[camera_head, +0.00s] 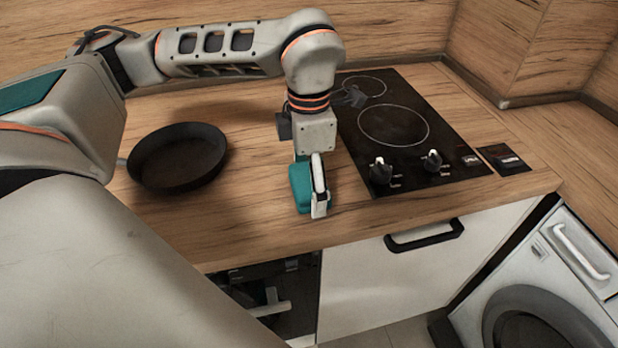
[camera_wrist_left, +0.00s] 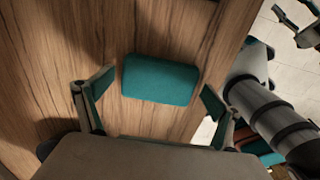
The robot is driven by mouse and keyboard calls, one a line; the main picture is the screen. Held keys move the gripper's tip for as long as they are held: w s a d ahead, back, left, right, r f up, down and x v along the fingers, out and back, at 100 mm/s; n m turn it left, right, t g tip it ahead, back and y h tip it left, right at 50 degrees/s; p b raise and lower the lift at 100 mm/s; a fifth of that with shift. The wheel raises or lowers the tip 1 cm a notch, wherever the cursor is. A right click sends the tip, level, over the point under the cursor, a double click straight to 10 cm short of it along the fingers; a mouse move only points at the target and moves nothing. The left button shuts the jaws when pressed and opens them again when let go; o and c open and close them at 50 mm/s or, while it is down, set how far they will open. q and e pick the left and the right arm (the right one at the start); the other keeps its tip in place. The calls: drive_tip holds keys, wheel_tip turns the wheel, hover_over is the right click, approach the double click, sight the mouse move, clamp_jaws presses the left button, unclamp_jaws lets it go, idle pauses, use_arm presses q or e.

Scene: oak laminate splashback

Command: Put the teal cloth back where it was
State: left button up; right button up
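The teal cloth (camera_head: 300,190) lies as a folded, rounded block on the wooden counter, left of the hob and near the front edge. In the left wrist view the cloth (camera_wrist_left: 160,80) lies flat, its top fully visible. My left gripper (camera_head: 316,190) points down at the cloth and partly hides it in the head view. In the left wrist view the left gripper (camera_wrist_left: 156,92) is open, one teal-padded finger to each side of the cloth, with gaps between pads and cloth. Whether the fingertips touch the counter is unclear.
A black frying pan (camera_head: 178,157) sits on the counter to the left. The black hob (camera_head: 400,140) with two knobs is to the right. A white cabinet door (camera_head: 400,260) and a washing machine (camera_head: 545,290) stand below. Bare counter (camera_head: 255,215) lies between pan and cloth.

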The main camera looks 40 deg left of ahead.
sight(309, 180)
use_arm(q)
drive_tip(key=shift+r, duration=0.1)
wheel_tip(309, 180, up, 12)
drive_tip(key=p, duration=0.1)
drive_tip(key=shift+p, duration=0.35)
drive_tip(key=shift+r, duration=0.1)
idle(0.5)
